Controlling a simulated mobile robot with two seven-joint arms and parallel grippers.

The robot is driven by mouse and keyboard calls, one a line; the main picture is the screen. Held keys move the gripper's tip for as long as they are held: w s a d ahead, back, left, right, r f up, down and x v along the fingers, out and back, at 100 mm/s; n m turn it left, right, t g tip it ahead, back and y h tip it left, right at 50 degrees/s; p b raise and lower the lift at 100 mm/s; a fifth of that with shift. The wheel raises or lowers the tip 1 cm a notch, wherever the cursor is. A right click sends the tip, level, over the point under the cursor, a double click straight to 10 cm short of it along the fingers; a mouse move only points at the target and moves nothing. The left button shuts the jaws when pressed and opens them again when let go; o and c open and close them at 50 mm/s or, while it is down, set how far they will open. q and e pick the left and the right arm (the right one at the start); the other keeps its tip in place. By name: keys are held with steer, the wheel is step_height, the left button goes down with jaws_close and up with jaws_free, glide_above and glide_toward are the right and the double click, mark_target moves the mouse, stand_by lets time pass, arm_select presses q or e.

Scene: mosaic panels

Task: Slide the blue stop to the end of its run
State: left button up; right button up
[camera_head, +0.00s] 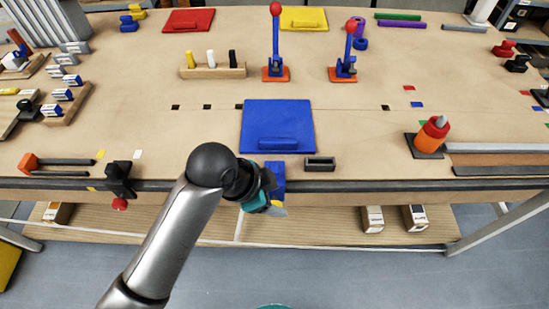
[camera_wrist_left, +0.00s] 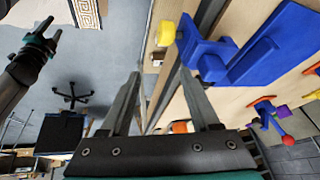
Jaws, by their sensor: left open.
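The blue stop (camera_head: 277,173) sits at the dark rail (camera_head: 385,185) along the table's front edge, just in front of a blue panel. A yellow knob (camera_wrist_left: 166,33) sticks out from it. My left gripper (camera_head: 270,195) is open and empty, right beside the stop, and hides part of it. In the left wrist view its two fingers (camera_wrist_left: 160,73) are apart, and the stop (camera_wrist_left: 205,58) lies beyond the right-hand finger, not between them; contact cannot be told. My right gripper (camera_wrist_left: 50,30) shows small in the left wrist view, with its fingers apart and empty.
A black clamp with a red knob (camera_head: 119,182) is on the front edge at left. The blue panel (camera_head: 278,115) lies behind the stop, a small dark tray (camera_head: 320,163) right of it. An orange bottle (camera_head: 431,138) stands farther right. The rail between looks clear.

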arm_select(q)
steer(key=w+d+r+m+g, duration=0.25)
steer(key=d+r+m, duration=0.3)
steer(key=m, duration=0.45)
step_height(320, 180, up, 8)
steer(key=m+y+p, duration=0.2)
steer(key=m+y, duration=0.3)
steer(key=m, duration=0.6)
glide_above(274, 168)
step_height(274, 168, down, 15)
steer(key=shift+r, duration=0.1)
jaws_close()
